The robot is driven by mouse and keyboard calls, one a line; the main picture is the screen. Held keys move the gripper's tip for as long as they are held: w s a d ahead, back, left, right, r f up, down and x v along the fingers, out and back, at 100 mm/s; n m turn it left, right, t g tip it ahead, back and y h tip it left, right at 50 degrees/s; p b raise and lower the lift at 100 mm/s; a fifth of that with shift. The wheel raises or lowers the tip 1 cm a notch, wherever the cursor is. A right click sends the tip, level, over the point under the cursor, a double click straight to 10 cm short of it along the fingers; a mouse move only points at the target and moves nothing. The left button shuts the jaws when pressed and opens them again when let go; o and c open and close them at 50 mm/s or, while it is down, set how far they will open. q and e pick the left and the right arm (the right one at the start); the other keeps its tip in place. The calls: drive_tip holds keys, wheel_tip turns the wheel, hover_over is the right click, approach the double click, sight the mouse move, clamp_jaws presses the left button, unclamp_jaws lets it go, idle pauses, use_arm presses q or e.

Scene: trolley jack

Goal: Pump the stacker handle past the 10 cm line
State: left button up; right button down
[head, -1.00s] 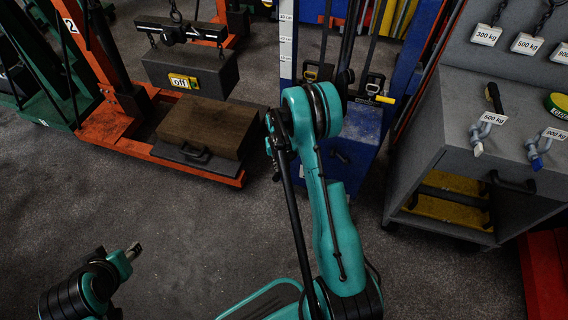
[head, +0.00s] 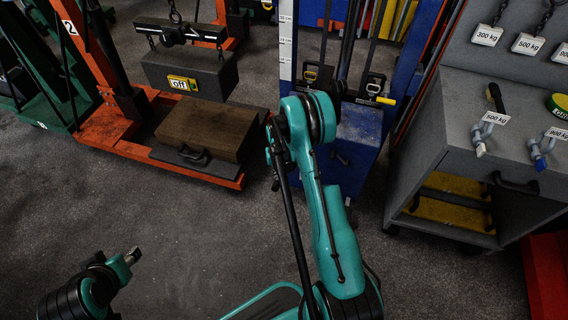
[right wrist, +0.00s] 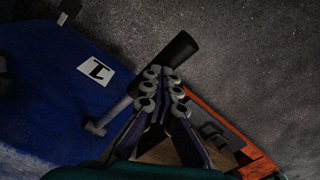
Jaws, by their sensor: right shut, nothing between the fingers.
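The blue stacker (head: 358,137) stands behind my right arm in the head view. In the right wrist view its blue body (right wrist: 45,75) carries a label with a 1. The pump handle, a black grip (right wrist: 178,50) on a grey metal shaft, sticks out from it at a slant. My arm hides the handle in the head view. A white scale (head: 286,40) rises at the mast; its lower part is hidden. My left gripper (head: 132,256) is low at the left, away from everything.
An orange stacker (head: 200,165) with a brown block (head: 207,128) stands to the left, a hanging dark weight (head: 190,72) above it. A grey cabinet (head: 470,130) with shackles and weight tags is on the right. The grey floor in front is clear.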

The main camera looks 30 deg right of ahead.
drive_tip(key=shift+f, duration=4.1)
wheel_tip(320, 180, up, 13)
drive_tip(key=p, duration=0.6)
wheel_tip(320, 180, down, 7)
drive_tip(key=b, duration=0.5)
drive_tip(key=shift+r+b, duration=0.2)
drive_tip(key=shift+b, duration=0.2)
drive_tip(key=shift+f, duration=3.15)
wheel_tip(320, 180, up, 13)
drive_tip(key=p, duration=0.5)
drive_tip(key=shift+p, duration=0.3)
drive_tip(key=shift+f, duration=0.1)
